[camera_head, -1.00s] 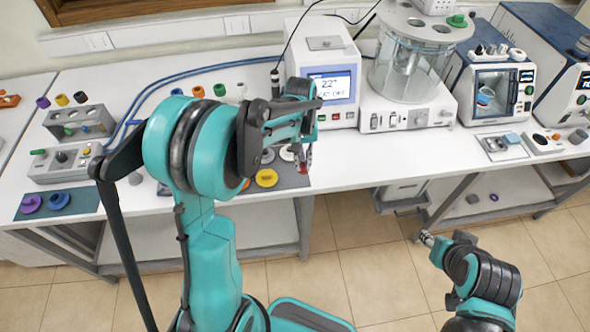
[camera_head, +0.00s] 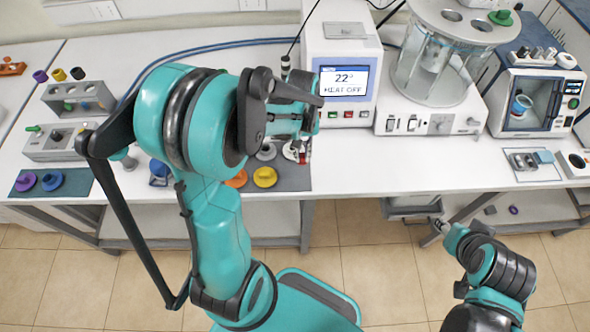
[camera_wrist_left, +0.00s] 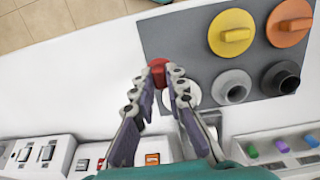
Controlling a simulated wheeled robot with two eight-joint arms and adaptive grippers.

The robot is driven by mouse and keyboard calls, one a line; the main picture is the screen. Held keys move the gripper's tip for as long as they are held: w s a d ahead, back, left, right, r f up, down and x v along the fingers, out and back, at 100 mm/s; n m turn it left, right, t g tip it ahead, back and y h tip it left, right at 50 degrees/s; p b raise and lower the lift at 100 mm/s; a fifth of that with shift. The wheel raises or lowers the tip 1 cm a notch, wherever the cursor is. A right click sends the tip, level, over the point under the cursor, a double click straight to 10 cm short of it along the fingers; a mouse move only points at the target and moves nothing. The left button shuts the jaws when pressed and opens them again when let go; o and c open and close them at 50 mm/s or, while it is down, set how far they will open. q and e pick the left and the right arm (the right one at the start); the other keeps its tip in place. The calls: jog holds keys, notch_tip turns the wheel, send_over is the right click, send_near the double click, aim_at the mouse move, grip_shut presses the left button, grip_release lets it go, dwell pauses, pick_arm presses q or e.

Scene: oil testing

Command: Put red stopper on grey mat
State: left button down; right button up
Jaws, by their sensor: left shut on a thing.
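My left gripper (camera_head: 301,152) is shut on the red stopper (camera_head: 304,158), which shows between its fingertips. In the left wrist view the red stopper (camera_wrist_left: 158,70) sits at the tips of the fingers (camera_wrist_left: 162,80), by the edge of the grey mat (camera_wrist_left: 165,38). A white stopper (camera_wrist_left: 184,94) lies just beside and partly behind the fingers. In the head view the grey mat (camera_head: 290,180) is partly hidden by my left arm. I cannot tell whether the red stopper touches the mat. My right gripper (camera_head: 440,227) is low at the right, away from the table, too small to read.
Yellow (camera_head: 265,177), orange (camera_head: 237,179) and grey stoppers (camera_wrist_left: 231,87) lie on the mat, with a dark one (camera_wrist_left: 281,78) beside them. The heating device (camera_head: 343,75) stands behind the gripper. The white table (camera_head: 400,165) is clear to the mat's right.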

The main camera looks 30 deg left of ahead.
pick_arm(q)
jog(key=shift+s+a+f, duration=0.25)
jog(key=shift+s+f, duration=0.2)
jog(key=shift+s, duration=0.1)
jog(key=shift+s+a+f, duration=0.2)
jog(key=shift+s+f, duration=0.25)
jog(key=shift+s, duration=0.05)
jog(key=shift+s+f, duration=0.1)
jog(key=shift+s, duration=0.2)
jog(key=shift+s+f, duration=0.1)
jog(key=shift+f, duration=0.1)
notch_tip(320, 180, down, 4)
jog(key=shift+a+r+b, duration=0.1)
jog(key=shift+r+b, duration=0.05)
jog(key=shift+b, duration=0.65)
jog(key=shift+r, duration=0.1)
jog(key=c, duration=1.5)
grip_release()
jog(key=shift+f, duration=0.2)
jog(key=shift+c, duration=0.2)
